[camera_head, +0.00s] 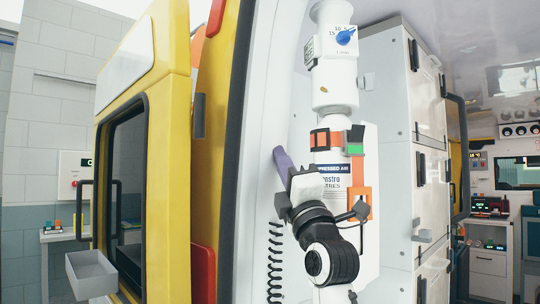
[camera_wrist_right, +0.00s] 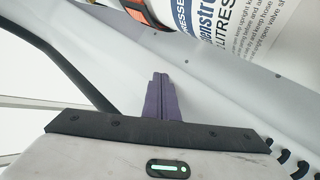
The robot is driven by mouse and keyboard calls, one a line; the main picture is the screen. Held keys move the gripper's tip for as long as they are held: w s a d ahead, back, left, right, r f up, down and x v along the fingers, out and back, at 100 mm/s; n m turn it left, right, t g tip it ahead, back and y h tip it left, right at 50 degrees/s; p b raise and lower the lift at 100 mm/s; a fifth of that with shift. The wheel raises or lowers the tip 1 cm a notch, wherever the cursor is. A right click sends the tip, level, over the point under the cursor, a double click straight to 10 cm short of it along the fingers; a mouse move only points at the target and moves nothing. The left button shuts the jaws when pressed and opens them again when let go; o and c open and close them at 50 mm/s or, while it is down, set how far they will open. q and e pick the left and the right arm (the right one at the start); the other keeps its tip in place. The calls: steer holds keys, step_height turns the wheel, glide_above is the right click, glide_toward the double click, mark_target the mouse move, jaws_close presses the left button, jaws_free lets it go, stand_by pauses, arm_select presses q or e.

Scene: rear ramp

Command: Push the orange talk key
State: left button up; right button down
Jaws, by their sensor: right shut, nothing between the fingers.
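My right gripper (camera_head: 283,158) has purple fingers, pressed together and empty, pointing up and left beside the white gas cylinder, near the door pillar. In the right wrist view its fingers (camera_wrist_right: 161,88) point at a pale panel. I cannot pick out the orange talk key for certain in either view. A black coiled cord (camera_head: 274,262) hangs below and left of the gripper; part of it shows at the right wrist view's lower right (camera_wrist_right: 284,154). Whatever the cord hangs from is hidden behind my arm and gripper. My left gripper is not in view.
The white cylinder (camera_head: 331,85) with a blue knob (camera_head: 346,36) stands close right of the gripper. White cabinets (camera_head: 395,90) stand right. A yellow open door (camera_head: 173,60) is at left.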

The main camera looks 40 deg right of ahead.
steer(key=shift+s, duration=0.5)
steer(key=s, duration=0.6)
steer(key=shift+d, duration=0.3)
